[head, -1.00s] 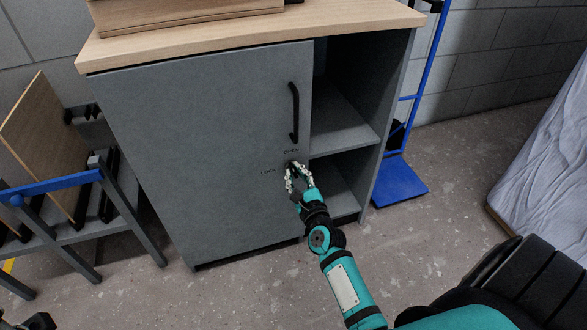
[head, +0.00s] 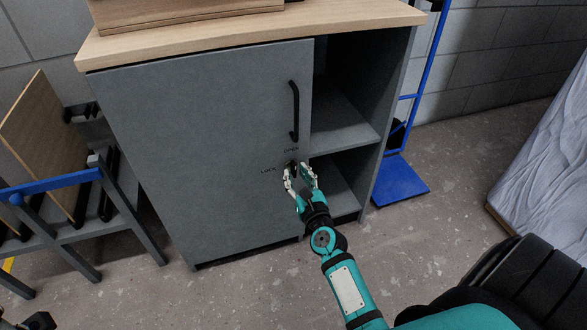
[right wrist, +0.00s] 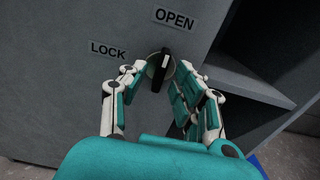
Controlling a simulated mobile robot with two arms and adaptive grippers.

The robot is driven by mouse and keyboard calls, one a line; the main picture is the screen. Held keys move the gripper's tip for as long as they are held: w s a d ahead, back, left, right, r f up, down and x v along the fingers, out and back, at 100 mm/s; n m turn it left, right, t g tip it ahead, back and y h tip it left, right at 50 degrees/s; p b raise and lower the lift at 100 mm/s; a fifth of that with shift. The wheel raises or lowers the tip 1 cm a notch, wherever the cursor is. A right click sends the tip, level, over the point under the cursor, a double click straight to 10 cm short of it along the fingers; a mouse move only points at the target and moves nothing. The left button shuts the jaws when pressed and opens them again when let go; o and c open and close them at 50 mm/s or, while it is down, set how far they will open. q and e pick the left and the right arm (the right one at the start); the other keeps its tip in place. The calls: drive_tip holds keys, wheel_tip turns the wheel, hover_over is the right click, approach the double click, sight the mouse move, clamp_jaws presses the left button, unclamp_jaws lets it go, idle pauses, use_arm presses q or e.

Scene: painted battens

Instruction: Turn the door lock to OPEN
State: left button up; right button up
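The lock is a black turn knob with a silver rim (right wrist: 160,68) on the grey cabinet door (head: 205,150). In the right wrist view its black bar stands nearly upright, tilted slightly right at the top, with its upper end toward the OPEN label (right wrist: 175,20). The LOCK label (right wrist: 108,49) is to its left. In the head view the knob (head: 292,166) is small and partly hidden by the fingers. My right gripper (head: 299,173) is open, its fingers apart on either side of the knob, with gaps visible.
A black door handle (head: 294,112) is above the lock. Open shelves (head: 340,125) are to the right of the door. A blue hand truck (head: 398,180) stands at the right and a rack with boards (head: 50,186) at the left. Floor in front is clear.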

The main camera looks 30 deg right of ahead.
drive_tip(key=v, duration=0.6)
idle(0.3)
drive_tip(key=shift+s+r, duration=0.1)
idle(0.3)
